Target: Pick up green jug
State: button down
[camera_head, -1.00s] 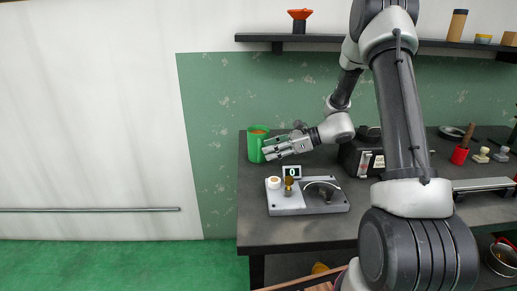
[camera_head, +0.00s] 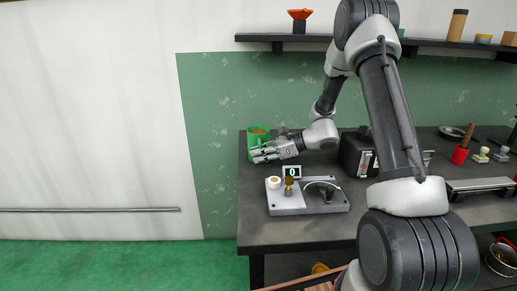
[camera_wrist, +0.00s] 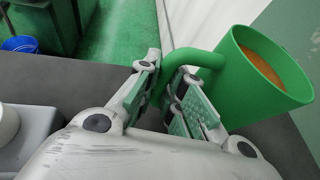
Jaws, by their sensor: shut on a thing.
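The green jug (camera_head: 253,138) stands at the back left corner of the dark workbench, with brown contents at its open top. In the wrist view the jug (camera_wrist: 250,85) is at the right, its handle (camera_wrist: 190,57) reaching left between my fingers. My gripper (camera_head: 264,153) is at the jug's near side. In the wrist view my gripper (camera_wrist: 170,90) is shut on the handle, one finger on each side. The jug's base is partly hidden by my fingers, so I cannot tell whether it touches the bench.
A grey scale tray (camera_head: 310,205) with a small cup (camera_head: 273,182), a brown-handled tool and a display (camera_head: 292,172) sits just in front. A black machine (camera_head: 357,152) stands to the right. A wall shelf (camera_head: 330,39) runs above. The bench's left edge is close to the jug.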

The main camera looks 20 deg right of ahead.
jog(key=shift+r, duration=0.15)
jog(key=shift+r, duration=4.85)
jog(key=shift+r, duration=0.1)
